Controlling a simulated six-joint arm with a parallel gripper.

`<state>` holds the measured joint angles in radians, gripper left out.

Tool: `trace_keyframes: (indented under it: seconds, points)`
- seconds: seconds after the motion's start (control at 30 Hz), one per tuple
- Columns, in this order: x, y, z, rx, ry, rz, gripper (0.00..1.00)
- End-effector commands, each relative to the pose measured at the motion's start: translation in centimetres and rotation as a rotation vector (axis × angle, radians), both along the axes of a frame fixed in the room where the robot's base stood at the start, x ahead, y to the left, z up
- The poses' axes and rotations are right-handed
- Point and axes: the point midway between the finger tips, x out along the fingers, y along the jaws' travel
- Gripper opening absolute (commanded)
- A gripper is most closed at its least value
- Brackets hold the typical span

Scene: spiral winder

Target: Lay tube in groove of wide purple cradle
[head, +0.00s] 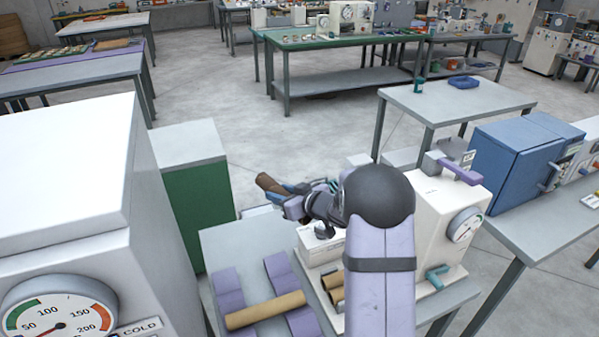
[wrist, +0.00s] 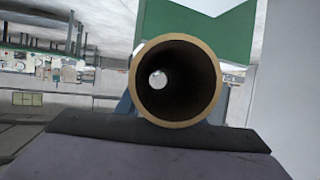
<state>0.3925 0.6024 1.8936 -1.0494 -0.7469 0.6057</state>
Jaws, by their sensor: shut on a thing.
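My gripper (head: 287,190) is shut on a brown tube (head: 268,183), held beyond the far edge of the grey work table. In the wrist view the held tube (wrist: 215,82) shows its round open end, with light through the bore. Two stepped purple cradle pieces stand on the table, one at left (head: 230,294) and one at right (head: 279,268). Another brown tube (head: 264,311) lies across both, towards the near side. I cannot tell from the wrist view how far the held tube is from the cradle pieces.
A cream machine with a dial (head: 464,225) stands to the right of the cradle pieces, with short brown tubes (head: 334,284) beside it. A white cabinet with a gauge (head: 60,315) is close at left. A green cabinet (head: 200,215) stands behind. The table (head: 245,240) is bare behind the cradle pieces.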

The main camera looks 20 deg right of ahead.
Motion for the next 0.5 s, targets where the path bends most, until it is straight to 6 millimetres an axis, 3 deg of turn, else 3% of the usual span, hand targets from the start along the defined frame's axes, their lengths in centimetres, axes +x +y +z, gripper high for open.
trace_keyframes:
  seconds: [0.2,0.5]
  points:
    - [-5.4,6.6,-4.2,0.006,0.007,0.388,0.12]
    - [-16.6,12.1,-8.3,0.005,0.000,0.838,0.12]
